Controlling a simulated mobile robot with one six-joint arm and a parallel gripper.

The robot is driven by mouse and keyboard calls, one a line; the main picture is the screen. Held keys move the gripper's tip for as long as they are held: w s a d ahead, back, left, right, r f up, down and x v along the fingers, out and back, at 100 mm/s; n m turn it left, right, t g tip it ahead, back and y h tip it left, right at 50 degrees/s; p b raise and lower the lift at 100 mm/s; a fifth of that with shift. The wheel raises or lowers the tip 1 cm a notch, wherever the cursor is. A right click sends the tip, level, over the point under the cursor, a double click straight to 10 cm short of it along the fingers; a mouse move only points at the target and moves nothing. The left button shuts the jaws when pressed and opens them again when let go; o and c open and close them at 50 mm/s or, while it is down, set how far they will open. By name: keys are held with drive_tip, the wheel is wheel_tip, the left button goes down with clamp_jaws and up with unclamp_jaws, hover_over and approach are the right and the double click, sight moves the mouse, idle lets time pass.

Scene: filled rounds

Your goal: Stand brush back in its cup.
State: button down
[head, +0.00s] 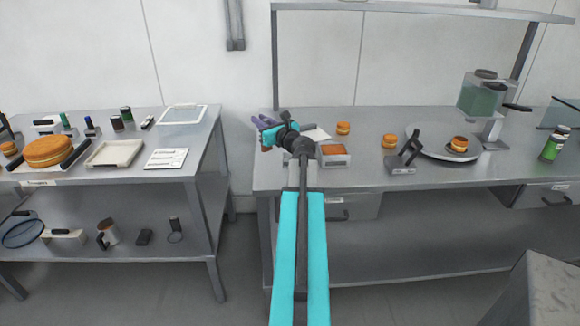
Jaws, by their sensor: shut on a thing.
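I cannot pick out the brush's cup for certain.
The left bench has a cake (47,151), trays and small jars. A floor gap separates the benches.

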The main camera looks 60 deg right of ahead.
drive_tip(key=s+d+r+m+g+h, duration=0.1)
drive_tip(key=s+d+r+m+h, duration=0.1)
drive_tip(key=s+d, duration=0.4)
drive_tip(key=shift+s+d+r+g+h, duration=0.15)
drive_tip(key=shift+d+r+g+h, duration=0.15)
drive_tip(key=shift+d+r+h, duration=0.15)
wheel_tip(320, 180, down, 6)
drive_tip(key=shift+f, duration=0.15)
drive_tip(key=shift+f, duration=1.9)
drive_tip(key=shift+f+b, duration=0.15)
drive_tip(key=shift+b, duration=0.2)
drive_tip(key=c, duration=1.7)
unclamp_jaws()
drive_tip(key=shift+o, duration=0.2)
